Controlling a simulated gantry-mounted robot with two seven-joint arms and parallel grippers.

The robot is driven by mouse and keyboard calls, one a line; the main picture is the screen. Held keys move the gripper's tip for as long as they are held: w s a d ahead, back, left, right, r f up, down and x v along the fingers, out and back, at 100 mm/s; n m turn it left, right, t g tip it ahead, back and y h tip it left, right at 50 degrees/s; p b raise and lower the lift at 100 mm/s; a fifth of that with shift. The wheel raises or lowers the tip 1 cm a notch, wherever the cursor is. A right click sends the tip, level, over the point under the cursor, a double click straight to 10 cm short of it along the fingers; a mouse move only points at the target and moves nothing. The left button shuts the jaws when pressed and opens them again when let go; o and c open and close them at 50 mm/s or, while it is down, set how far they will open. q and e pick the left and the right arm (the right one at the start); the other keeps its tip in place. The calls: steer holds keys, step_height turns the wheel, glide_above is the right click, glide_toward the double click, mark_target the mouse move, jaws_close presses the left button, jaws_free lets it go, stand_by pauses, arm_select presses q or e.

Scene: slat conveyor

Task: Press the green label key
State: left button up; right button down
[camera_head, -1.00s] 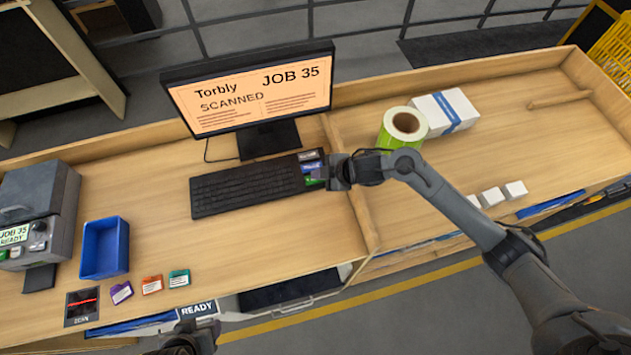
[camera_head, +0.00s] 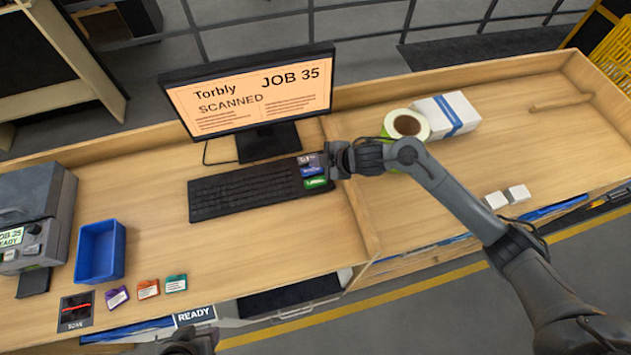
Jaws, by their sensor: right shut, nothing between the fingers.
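The black keyboard (camera_head: 240,189) lies in front of the monitor. At its right end is a column of coloured keys: a grey-purple key (camera_head: 308,160), a blue key (camera_head: 312,170) and the green label key (camera_head: 315,183) nearest the front. My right gripper (camera_head: 331,161) is shut and empty, just right of these keys. The green key shows almost whole, below and left of the fingers; I cannot tell whether the fingers touch anything. My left gripper (camera_head: 188,343) is at the bottom edge, only partly in view.
The monitor (camera_head: 250,92) reads Torbly, JOB 35, SCANNED. A blue bin (camera_head: 100,252), a grey printer (camera_head: 36,222) and three small coloured packets stand at left.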

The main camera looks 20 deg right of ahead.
steer(key=b, duration=0.6)
glide_above(318, 183)
step_height(318, 183, down, 6)
steer(key=shift+r, duration=0.1)
steer(key=shift+f+b, duration=0.6)
steer(key=shift+f, duration=0.55)
stand_by(0.6)
steer(key=shift+f, duration=0.2)
steer(key=shift+f, duration=0.3)
